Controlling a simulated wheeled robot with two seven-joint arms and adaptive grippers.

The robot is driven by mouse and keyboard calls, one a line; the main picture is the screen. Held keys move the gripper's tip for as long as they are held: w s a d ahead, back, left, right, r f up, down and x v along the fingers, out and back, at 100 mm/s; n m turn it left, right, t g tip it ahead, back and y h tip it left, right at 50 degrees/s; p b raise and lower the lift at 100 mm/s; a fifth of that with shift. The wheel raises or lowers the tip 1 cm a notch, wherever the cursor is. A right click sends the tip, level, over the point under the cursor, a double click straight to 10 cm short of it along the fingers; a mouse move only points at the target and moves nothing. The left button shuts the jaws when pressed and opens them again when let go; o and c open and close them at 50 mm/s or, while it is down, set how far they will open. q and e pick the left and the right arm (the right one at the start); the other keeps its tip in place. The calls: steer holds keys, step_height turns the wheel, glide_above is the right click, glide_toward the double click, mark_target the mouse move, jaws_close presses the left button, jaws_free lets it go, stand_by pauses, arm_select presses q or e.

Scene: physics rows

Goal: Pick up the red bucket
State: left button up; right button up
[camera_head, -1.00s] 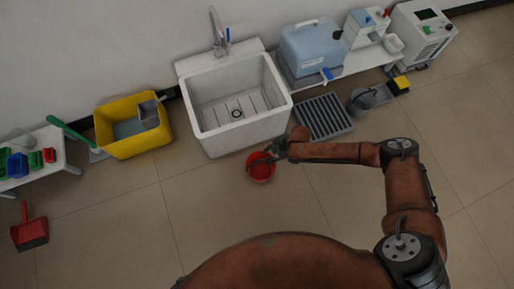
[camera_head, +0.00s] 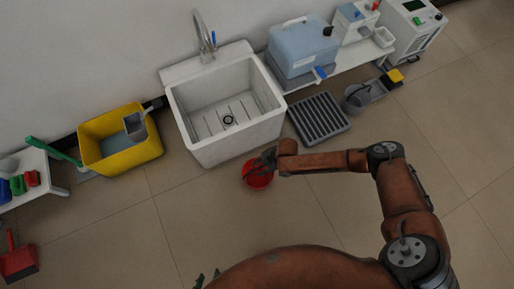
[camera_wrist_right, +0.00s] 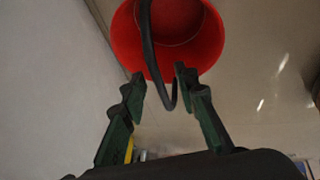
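The red bucket (camera_head: 257,180) appears to stand on the floor in front of the sink. In the right wrist view its red wall (camera_wrist_right: 128,38) and open mouth are close ahead, with a dark curved handle (camera_wrist_right: 172,98) hanging across. My right gripper (camera_head: 266,160) is over the bucket's rim in the head view. In the wrist view its two green fingers (camera_wrist_right: 160,78) are apart, with the handle passing between them and a gap beside it. My left gripper (camera_head: 207,278) shows only its dark fingertips at the bottom edge of the head view; they are apart with nothing seen between them.
A white sink (camera_head: 225,151) stands behind the bucket. A yellow tub (camera_head: 130,161), a grey floor grate (camera_head: 320,118) and a red dustpan (camera_head: 19,263) lie around. A blue container (camera_head: 303,50) is on a low shelf. Floor in front is clear.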

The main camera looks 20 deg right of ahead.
steer(key=shift+c, duration=0.2)
jaws_close()
stand_by(0.5)
